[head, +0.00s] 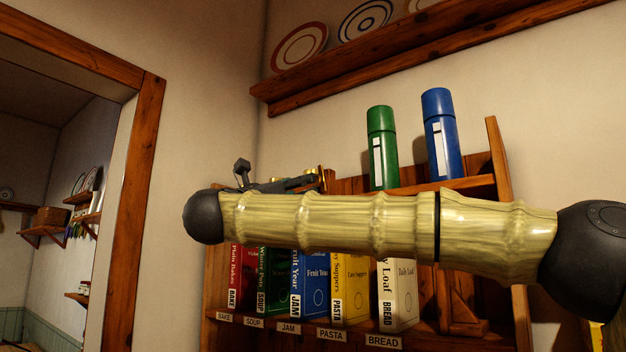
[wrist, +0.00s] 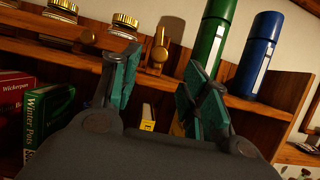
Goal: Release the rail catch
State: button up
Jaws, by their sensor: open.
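A brass catch (wrist: 160,46) with a round knob stands upright at the right end of a wooden rail (wrist: 48,33) on the upper shelf, in the wrist view. In the head view, a little brass (head: 321,176) shows beside my gripper (head: 300,183), mostly hidden by it and my arm. In the wrist view my gripper (wrist: 157,62) is open, with its teal-padded fingers apart. The catch appears beyond the fingertips, framed between them. I see nothing held, and I cannot tell whether a finger touches the catch.
Several gold-lidded jars (wrist: 125,22) stand behind the rail. A green flask (head: 382,147) and a blue flask (head: 441,135) stand to the right on the upper shelf. Books (head: 351,287) fill the shelf below. A plate ledge (head: 365,68) runs above, and a doorway is at left.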

aim_at(316, 183)
jog(key=shift+p+x, duration=1.85)
jog(key=shift+x, duration=1.75)
grip_shut()
jog(key=shift+f+b, duration=0.1)
jog(key=shift+b, duration=0.2)
